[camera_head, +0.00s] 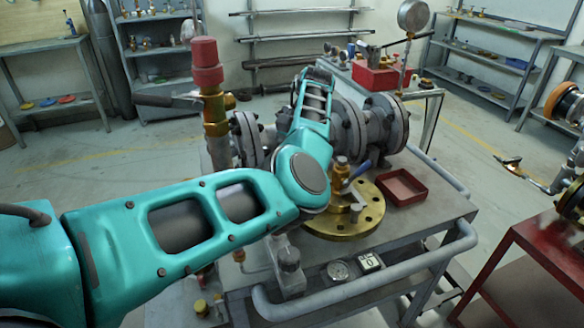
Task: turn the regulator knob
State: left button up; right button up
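A red knob (206,62) with a wider, ridged lower part tops an upright brass regulator body (215,115) left of centre. It stands clear of my arm in the picture, and nothing is seen gripping it. My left arm comes in from the left, passes in front of the lower part of the regulator and bends at a joint near the centre. From there its far part runs away toward the pipe flanges. I cannot make out the fingers of my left gripper. My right arm and gripper do not show.
Large grey pipe flanges (382,122) stand on a metal cart (430,206). A brass flange (345,224) and a small red tray (402,188) lie on it. A pressure gauge (413,15) rises behind. A red stand (533,258) is at right, with open floor between.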

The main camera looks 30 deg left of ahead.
aim_at(290, 258)
jog(key=k+l, duration=0.7)
jog(key=k, duration=0.2)
